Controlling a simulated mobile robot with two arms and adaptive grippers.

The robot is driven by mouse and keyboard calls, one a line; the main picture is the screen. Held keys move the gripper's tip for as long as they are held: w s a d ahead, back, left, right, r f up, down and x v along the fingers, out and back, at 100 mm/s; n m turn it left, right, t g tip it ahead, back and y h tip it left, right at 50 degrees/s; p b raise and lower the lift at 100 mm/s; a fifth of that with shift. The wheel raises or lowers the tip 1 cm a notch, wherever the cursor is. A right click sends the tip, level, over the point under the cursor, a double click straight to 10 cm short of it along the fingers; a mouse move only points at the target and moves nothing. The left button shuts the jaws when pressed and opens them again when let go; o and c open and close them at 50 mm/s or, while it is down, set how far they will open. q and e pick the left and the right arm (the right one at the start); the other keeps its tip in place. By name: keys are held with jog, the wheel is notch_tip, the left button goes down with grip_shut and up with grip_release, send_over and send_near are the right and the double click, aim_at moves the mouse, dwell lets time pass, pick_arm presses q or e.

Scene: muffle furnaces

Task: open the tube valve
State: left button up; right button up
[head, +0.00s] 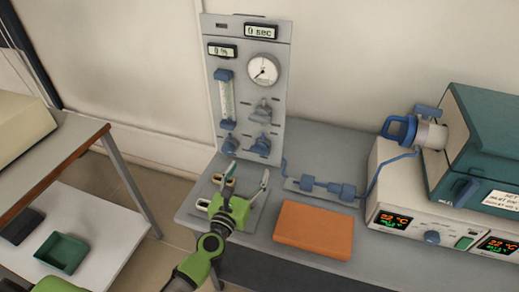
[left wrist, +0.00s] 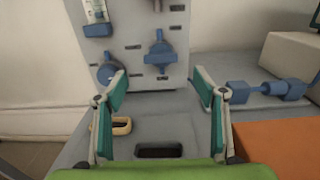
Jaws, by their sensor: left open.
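A blue tube runs along the bench from the grey panel (head: 245,85) to the furnace unit, with blue fittings (head: 325,187) on it; they also show in the wrist view (left wrist: 268,91). Low on the panel are a blue valve handle (head: 261,145) and a round blue knob (head: 229,145). In the wrist view the valve handle (left wrist: 159,55) is ahead between my fingers, and the knob (left wrist: 106,73) is near the left fingertip. My left gripper (head: 247,178) is open and empty in front of the panel, apart from these parts. I cannot tell which part is the tube valve.
An orange block (head: 313,230) lies on the bench right of my gripper. Furnace controllers (head: 425,205) and a green furnace (head: 482,135) stand at the right. Slotted holders (head: 203,205) are at the left bench edge. A gap separates the side table (head: 60,155).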

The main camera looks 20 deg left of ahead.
aim_at(259, 152)
pick_arm(q)
jog(key=w, duration=1)
jog(key=shift+w+d, duration=0.25)
jog(key=shift+w, duration=0.15)
jog(key=shift+c, duration=0.4)
jog(key=c, duration=1)
